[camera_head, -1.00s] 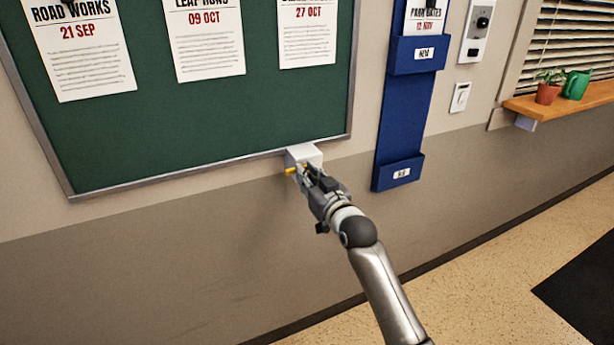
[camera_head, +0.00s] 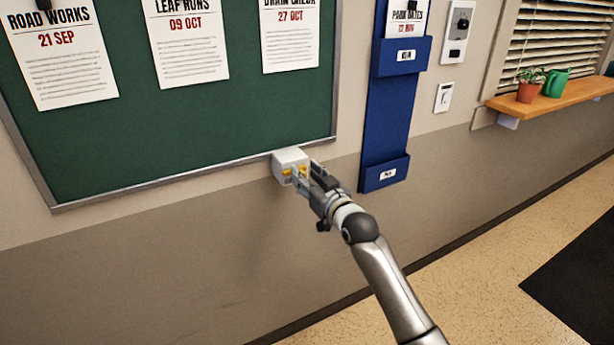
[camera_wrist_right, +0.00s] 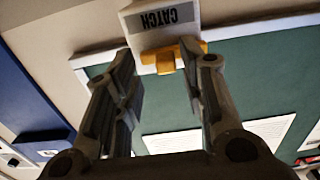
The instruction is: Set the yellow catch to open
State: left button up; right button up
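The yellow catch (camera_head: 288,172) sits on a small white box (camera_head: 290,157) on the wall at the lower edge of the green notice board. In the right wrist view the yellow catch (camera_wrist_right: 168,58) is a T-shaped piece below a label reading CATCH on the white box (camera_wrist_right: 160,30). My right gripper (camera_head: 307,172) is at the box, and in the wrist view its fingers (camera_wrist_right: 157,62) stand apart on either side of the catch's stem. A gap shows on the stem's left; the right finger is very close to the catch. My left gripper is not in view.
The green notice board (camera_head: 180,110) with pinned notices is left of the box. A blue wall rack (camera_head: 386,125) hangs close on the right. Further right are a light switch (camera_head: 444,97) and a wooden shelf (camera_head: 560,95) with a plant and watering can.

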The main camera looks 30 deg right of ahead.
jog(key=shift+s+a, duration=0.1)
jog(key=shift+s, duration=0.05)
jog(key=s, duration=1.1)
jog(key=shift+s, duration=0.4)
jog(key=shift+f, duration=0.1)
